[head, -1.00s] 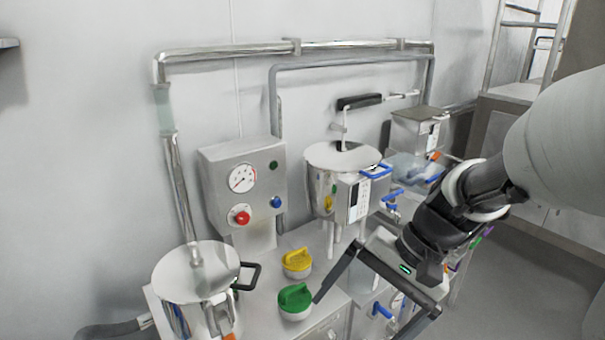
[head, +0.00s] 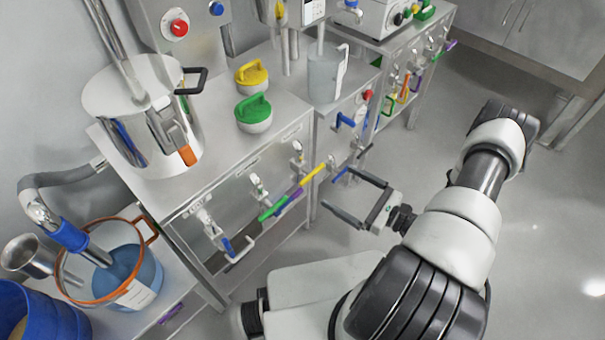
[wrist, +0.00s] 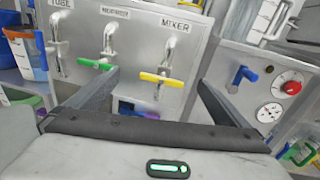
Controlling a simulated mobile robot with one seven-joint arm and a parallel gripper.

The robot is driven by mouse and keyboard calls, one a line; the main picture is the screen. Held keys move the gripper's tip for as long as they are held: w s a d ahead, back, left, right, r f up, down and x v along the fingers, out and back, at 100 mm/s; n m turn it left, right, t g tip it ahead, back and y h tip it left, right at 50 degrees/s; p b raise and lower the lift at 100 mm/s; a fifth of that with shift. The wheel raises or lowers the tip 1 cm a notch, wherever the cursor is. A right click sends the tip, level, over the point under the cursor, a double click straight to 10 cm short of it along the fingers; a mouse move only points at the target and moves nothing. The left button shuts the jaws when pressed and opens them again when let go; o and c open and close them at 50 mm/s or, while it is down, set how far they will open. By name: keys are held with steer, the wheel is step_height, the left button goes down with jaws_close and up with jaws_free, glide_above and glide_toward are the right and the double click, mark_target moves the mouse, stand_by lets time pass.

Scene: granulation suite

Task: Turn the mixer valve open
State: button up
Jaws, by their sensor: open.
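The mixer valve has a yellow bar handle (wrist: 161,78) below a metal spout, under the label MIXER on a steel panel. The handle lies roughly level, across the spout. In the head view the yellow handle (head: 313,174) shows on the front of the steel bench. My gripper (head: 338,188) is open and empty, in front of the bench and to the right of the handle. In the wrist view my gripper (wrist: 157,79) has its two fingers on either side of the yellow handle, apart from it. Its depth to the handle is hard to judge.
A green-handled valve (wrist: 98,64) sits just left of the mixer valve. A panel with a blue lever (wrist: 243,75), a red knob (wrist: 291,87) and a gauge is at right. A steel pot (head: 170,135) stands on the bench. Open floor (head: 540,200) lies to the right.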

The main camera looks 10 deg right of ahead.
mark_target(303, 168)
step_height(303, 168, down, 4)
steer(key=m+t+h, duration=0.2)
steer(key=b+x, duration=0.1)
steer(key=x, duration=0.7)
steer(key=b+x, duration=0.1)
steer(key=x, duration=0.7)
steer(key=shift+s+a+f, duration=0.1)
steer(key=shift+a+f, duration=0.05)
steer(key=shift+a, duration=0.15)
steer(key=shift+c, duration=0.3)
steer(key=c, duration=0.9)
steer(key=shift+o, duration=0.2)
